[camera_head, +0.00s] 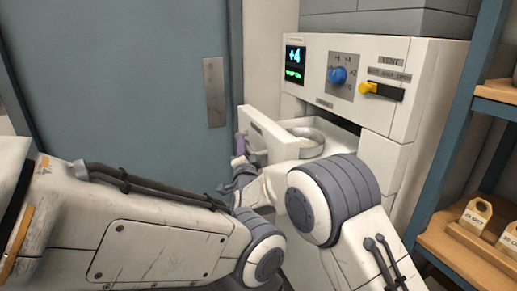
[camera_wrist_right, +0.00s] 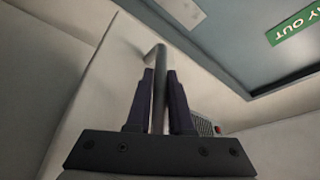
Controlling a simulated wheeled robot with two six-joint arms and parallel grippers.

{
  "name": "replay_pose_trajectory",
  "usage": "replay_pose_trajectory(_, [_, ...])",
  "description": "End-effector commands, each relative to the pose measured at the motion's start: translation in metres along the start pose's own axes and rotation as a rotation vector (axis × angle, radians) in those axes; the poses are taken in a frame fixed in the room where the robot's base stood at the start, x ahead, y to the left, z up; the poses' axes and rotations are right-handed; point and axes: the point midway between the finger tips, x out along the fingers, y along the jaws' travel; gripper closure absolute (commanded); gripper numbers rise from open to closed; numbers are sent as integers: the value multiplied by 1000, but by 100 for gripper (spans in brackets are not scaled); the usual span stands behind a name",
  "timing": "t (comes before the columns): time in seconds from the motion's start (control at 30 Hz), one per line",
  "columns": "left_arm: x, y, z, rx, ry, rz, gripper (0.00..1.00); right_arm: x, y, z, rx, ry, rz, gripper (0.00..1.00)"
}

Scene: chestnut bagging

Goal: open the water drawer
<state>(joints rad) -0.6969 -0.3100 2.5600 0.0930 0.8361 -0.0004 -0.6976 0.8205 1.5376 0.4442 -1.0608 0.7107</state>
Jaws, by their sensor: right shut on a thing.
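The water drawer (camera_head: 268,130) is a white drawer in the white machine, and it stands pulled out with a round metal bowl or pan (camera_head: 306,143) inside. My right gripper (camera_head: 240,150) is at the drawer's front, with its fingers partly hidden by my arm. In the right wrist view, my right gripper (camera_wrist_right: 159,95) is shut on a grey bar handle (camera_wrist_right: 158,65) on a white panel, one dark finger on each side. My left gripper cannot be made out in the head view.
The machine's front has a small display (camera_head: 295,64), a blue knob (camera_head: 338,75) and a yellow-ended lever (camera_head: 380,91). A blue-framed shelf (camera_head: 462,130) with wooden boards stands at the right. A grey-blue door (camera_head: 130,80) stands at the left.

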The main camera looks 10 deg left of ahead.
Motion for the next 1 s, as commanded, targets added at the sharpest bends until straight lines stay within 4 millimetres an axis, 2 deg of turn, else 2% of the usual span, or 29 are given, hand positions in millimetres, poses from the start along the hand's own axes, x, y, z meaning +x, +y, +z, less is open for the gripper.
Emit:
replay_pose_trajectory(0.03, [4,0,0,0,0,0,50,-2,0,6,0,-3,2,100])
replay_pose_trajectory(0.2, [6,0,0,0,0,0,50,-4,-5,11,-1,-3,3,100])
replay_pose_trajectory(0.57, [6,0,0,0,0,0,50,-5,-6,12,-1,-2,4,100])
replay_pose_trajectory(0.6, [6,0,0,0,0,0,50,-5,-6,12,-1,-2,3,76])
replay_pose_trajectory(0.67, [6,0,0,0,0,0,50,-4,-6,12,-1,-2,3,53])
replay_pose_trajectory(0.7, [6,0,0,0,0,0,50,-4,-6,11,-1,-2,3,50])
replay_pose_trajectory(1.0, [7,0,0,0,0,0,50,-5,-7,11,0,-1,1,50])
